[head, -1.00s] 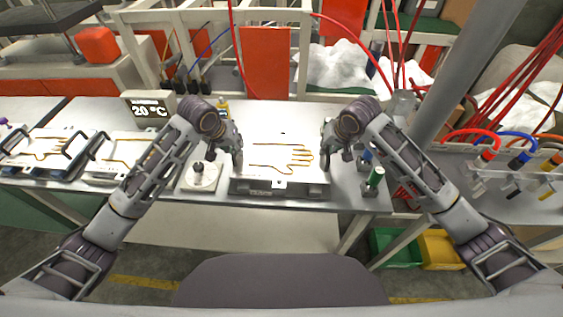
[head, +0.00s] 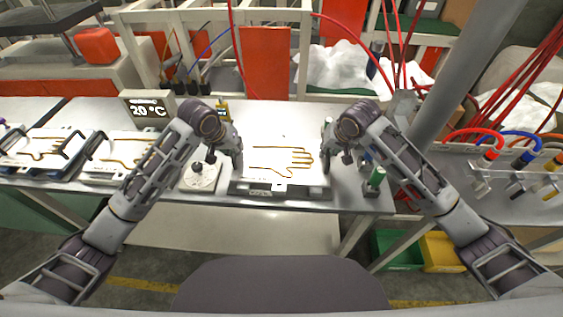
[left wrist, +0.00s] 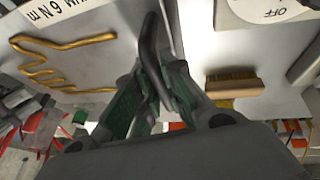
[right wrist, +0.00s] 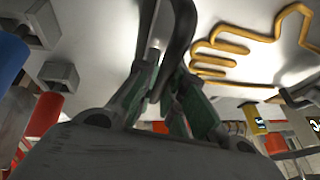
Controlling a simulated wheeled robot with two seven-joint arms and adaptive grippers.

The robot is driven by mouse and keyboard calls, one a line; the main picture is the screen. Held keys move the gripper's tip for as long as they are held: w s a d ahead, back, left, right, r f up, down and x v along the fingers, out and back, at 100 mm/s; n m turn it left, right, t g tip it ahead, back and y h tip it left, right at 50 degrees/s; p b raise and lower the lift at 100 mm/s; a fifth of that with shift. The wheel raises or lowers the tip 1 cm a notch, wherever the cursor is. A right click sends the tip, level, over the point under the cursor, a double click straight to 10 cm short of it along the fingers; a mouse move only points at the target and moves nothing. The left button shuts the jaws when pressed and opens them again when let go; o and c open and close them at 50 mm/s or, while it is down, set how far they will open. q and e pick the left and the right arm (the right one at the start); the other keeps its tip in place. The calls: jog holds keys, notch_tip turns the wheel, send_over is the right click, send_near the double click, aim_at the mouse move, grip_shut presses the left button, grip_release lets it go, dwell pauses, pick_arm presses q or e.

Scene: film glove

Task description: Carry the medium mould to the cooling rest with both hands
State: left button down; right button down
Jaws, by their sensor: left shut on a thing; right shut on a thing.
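A white mould plate (head: 275,146) with a golden hand outline lies between my two grippers in the head view. It is level, over a grey base (head: 260,191) with a small label. I cannot tell whether plate and base touch. My left gripper (head: 237,160) is shut on a black handle (left wrist: 149,40) at the plate's left side. My right gripper (head: 327,160) is shut on a black handle (right wrist: 183,30) at its right side. The wrist views also show the golden outline on the left (left wrist: 65,50) and on the right (right wrist: 235,45).
Two other hand-outline moulds (head: 40,148) (head: 115,152) stand at the left. A display (head: 150,109) reads 20 °C. A round white dial (head: 201,176) stands close left of the base. A green-topped item (head: 376,177) stands at the right, near the bench edge.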

pick_arm(q)
jog(key=c, duration=1.8)
grip_release()
jog(key=shift+a, duration=0.3)
pick_arm(e)
jog(key=c, duration=1.8)
grip_release()
jog(key=shift+d, duration=0.3)
pick_arm(q)
jog(key=shift+o, duration=1)
pick_arm(e)
jog(key=shift+o, duration=1)
pick_arm(q)
jog(key=shift+o, duration=0.5)
jog(key=shift+d, duration=0.2)
pick_arm(e)
jog(key=shift+o, duration=0.5)
jog(key=shift+a, duration=0.2)
pick_arm(q)
jog(key=shift+r, duration=0.1)
jog(key=v, duration=1.2)
pick_arm(e)
jog(key=v, duration=1.2)
